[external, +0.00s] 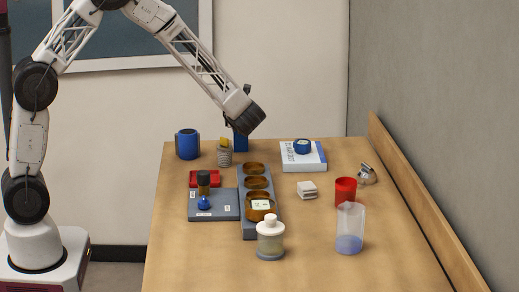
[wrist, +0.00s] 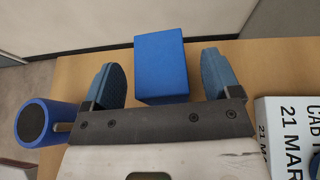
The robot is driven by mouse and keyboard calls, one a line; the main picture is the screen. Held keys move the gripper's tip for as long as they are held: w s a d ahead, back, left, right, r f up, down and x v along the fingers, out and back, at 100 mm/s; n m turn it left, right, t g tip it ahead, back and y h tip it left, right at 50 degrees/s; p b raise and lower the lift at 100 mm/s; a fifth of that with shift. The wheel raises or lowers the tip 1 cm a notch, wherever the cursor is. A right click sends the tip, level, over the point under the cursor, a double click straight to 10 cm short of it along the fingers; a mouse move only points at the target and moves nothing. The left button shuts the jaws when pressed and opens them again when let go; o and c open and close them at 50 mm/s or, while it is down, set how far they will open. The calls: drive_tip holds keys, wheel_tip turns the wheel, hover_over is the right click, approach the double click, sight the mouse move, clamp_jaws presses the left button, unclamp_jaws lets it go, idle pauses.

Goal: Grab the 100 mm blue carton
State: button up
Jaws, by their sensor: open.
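The blue carton (wrist: 161,70) is a plain blue box standing near the far edge of the table. In the wrist view it sits between the two fingers of my open gripper (wrist: 160,78), with a visible gap to the finger on each side. In the external view the carton (external: 240,140) shows partly below my gripper (external: 243,120), whose wrist hides its upper part. I cannot tell whether the fingers are level with the carton or above it.
A blue cylinder (external: 187,144) stands left of the carton, and a white book (external: 303,160) with a blue item on it lies to the right. A small container with a yellow top (external: 225,155) stands just in front. The far table edge is close behind.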

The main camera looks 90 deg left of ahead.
drive_tip(key=shift+x, duration=1.05)
drive_tip(key=shift+c, duration=0.5)
drive_tip(key=c, duration=1)
drive_tip(key=shift+r, duration=0.15)
drive_tip(key=shift+r, duration=4.9)
